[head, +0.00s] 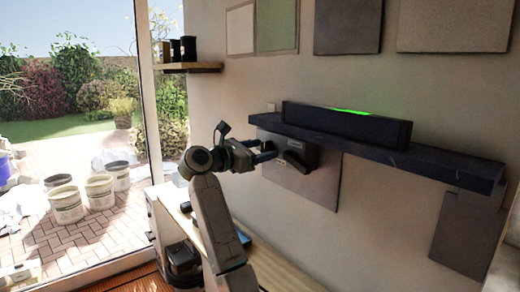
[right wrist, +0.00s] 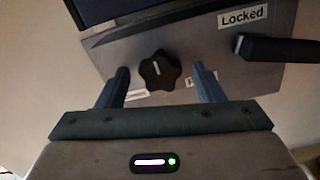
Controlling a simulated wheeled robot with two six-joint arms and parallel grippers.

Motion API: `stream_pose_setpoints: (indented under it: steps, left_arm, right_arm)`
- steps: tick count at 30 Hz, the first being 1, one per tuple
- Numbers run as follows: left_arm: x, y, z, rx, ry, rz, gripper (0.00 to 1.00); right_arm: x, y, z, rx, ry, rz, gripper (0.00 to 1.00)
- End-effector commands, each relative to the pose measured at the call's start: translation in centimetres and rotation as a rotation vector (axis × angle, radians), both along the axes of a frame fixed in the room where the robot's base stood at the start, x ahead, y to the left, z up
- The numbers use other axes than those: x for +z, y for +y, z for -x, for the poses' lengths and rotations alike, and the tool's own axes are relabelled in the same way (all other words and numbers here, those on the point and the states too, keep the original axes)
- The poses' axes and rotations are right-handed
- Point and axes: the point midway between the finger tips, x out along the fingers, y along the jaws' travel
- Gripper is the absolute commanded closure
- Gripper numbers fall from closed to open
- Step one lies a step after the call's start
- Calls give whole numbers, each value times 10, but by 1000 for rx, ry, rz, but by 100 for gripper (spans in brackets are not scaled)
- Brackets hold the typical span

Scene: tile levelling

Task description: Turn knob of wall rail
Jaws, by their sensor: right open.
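The dark wall rail (head: 425,164) runs along the wall, with a grey plate (head: 318,186) below its left part. In the right wrist view a black lobed knob (right wrist: 160,72) with a pale pointer line sits on this plate (right wrist: 200,42). My right gripper (head: 266,152) is open in front of the plate. In the wrist view its two blue fingers stand on either side of the knob, with a gap at each side. I cannot tell how deep they reach around it. The knob is not clear in the head view. My left gripper is not in view.
A black handle (right wrist: 275,48) sticks out right of the knob, beside a "Locked" label (right wrist: 241,17). Two lower labels are partly hidden. A dark level box (head: 350,125) with a green light lies on the rail. A wooden worktop (head: 275,268) is below; a wall shelf (head: 190,67) is at left.

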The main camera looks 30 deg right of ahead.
Motion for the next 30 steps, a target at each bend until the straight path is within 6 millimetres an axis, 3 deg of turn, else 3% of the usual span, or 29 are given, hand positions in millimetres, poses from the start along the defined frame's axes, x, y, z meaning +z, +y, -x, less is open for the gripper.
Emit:
stream_pose_setpoints:
  steps: [1, 7, 8, 19, 30]
  left_arm:
    - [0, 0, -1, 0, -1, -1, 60]
    - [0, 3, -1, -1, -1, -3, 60]
    - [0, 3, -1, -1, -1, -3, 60]
    - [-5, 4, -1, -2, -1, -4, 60]
    - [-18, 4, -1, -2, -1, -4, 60]
  right_arm:
    - [0, 0, 0, 0, 0, 0, 42]
    - [0, 0, 0, 0, 0, 0, 82]
    - [0, 0, 0, 0, 0, 0, 83]
    - [0, 0, 0, 0, 67, 6, 83]
    - [0, 0, -1, 1, 341, 28, 83]
